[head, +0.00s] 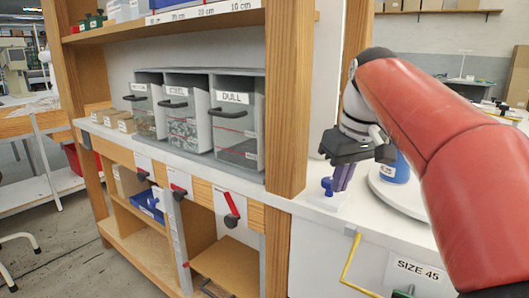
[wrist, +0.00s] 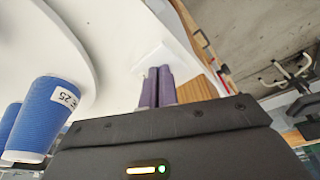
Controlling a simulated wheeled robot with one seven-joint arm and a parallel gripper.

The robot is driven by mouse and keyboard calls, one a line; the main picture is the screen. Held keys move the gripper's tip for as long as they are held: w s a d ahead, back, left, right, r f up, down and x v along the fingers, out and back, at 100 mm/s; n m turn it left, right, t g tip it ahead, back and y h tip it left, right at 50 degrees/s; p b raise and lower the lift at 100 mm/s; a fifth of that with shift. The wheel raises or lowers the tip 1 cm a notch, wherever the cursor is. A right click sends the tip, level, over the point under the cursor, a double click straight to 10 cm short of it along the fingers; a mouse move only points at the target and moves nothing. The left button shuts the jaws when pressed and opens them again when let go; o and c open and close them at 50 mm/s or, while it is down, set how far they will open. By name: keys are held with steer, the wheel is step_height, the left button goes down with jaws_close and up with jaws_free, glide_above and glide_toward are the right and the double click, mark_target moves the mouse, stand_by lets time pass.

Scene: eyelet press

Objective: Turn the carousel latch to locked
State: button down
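A small blue knob (head: 327,186), which looks like the carousel latch, stands on a white base (head: 326,199) on the counter beside the white round carousel (head: 408,205). My gripper (head: 341,187) points down just right of the knob, its purple fingers close to the base. In the wrist view the fingertips (wrist: 158,70) lie side by side with no visible gap and nothing seen between them. The white base (wrist: 165,52) shows beyond them, with the knob hidden there. I cannot tell whether the fingers touch the latch. The carousel (wrist: 45,45) fills the wrist view's upper left.
A blue spool (head: 396,168) stands on the carousel; blue spools (wrist: 43,115) show in the wrist view. A wooden post (head: 288,100) rises left of my gripper. Grey bins (head: 236,120) sit on the shelf. A yellow bent rod (head: 350,262) hangs at the counter front.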

steer(key=shift+a, duration=0.1)
steer(key=shift+s, duration=0.2)
steer(key=shift+s+r, duration=0.1)
steer(key=shift+r+p, duration=0.6)
steer(key=shift+r, duration=0.35)
step_height(320, 180, up, 4)
steer(key=shift+f, duration=0.1)
